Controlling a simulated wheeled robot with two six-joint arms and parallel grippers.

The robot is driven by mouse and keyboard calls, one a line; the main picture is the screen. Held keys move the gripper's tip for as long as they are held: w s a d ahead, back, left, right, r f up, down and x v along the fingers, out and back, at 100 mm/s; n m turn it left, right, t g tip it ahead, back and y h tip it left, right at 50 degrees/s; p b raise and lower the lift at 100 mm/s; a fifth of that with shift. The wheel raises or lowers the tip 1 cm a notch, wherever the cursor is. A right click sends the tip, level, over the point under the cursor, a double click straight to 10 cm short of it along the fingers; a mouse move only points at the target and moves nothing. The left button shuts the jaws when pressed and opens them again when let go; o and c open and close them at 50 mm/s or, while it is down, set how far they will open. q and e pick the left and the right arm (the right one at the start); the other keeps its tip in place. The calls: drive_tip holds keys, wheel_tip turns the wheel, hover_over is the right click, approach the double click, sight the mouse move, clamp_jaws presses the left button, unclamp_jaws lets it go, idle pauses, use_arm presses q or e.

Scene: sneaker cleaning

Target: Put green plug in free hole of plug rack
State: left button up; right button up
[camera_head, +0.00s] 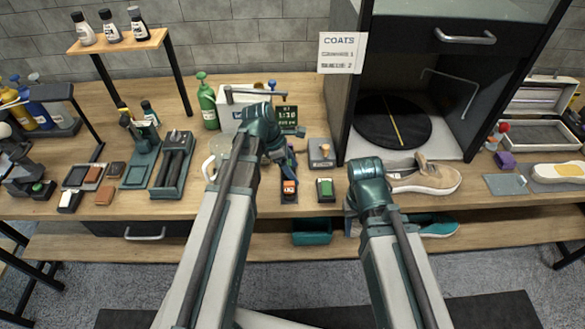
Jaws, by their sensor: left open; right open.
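I cannot make out the green plug or the plug rack with certainty. A small dark block with a green top (325,187) sits near the table's front edge, beside a similar block with an orange top (289,187). My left gripper (276,155) is open over the middle of the table, just behind the orange-topped block and partly hidden by its own arm. My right gripper (352,222) is open near the table's front edge, mostly hidden by its arm, left of a beige shoe (425,178). I see nothing held in either gripper.
A black cabinet with a round turntable (392,122) stands at back right. A green bottle (208,102) and a white box (228,118) stand at the back. Dark holders (172,165) and small blocks crowd the left side. A teal shoe (432,226) lies on the lower shelf.

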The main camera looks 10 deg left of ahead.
use_arm(q)
drive_tip(key=p+v, duration=1.2)
drive_tip(key=v, duration=0.1)
drive_tip(key=shift+r, duration=0.35)
drive_tip(key=shift+s, duration=0.1)
drive_tip(key=s+d+m+y, duration=0.3)
drive_tip(key=s+d+m, duration=0.3)
drive_tip(key=m, duration=0.6)
drive_tip(key=s+d+f+m+g+y, duration=0.1)
drive_tip(key=s+d+m+y, duration=0.1)
drive_tip(key=s+d+m, duration=0.5)
drive_tip(key=d+m, duration=0.1)
drive_tip(key=m, duration=0.5)
drive_tip(key=shift+f+y, duration=0.3)
drive_tip(key=shift+y, duration=0.1)
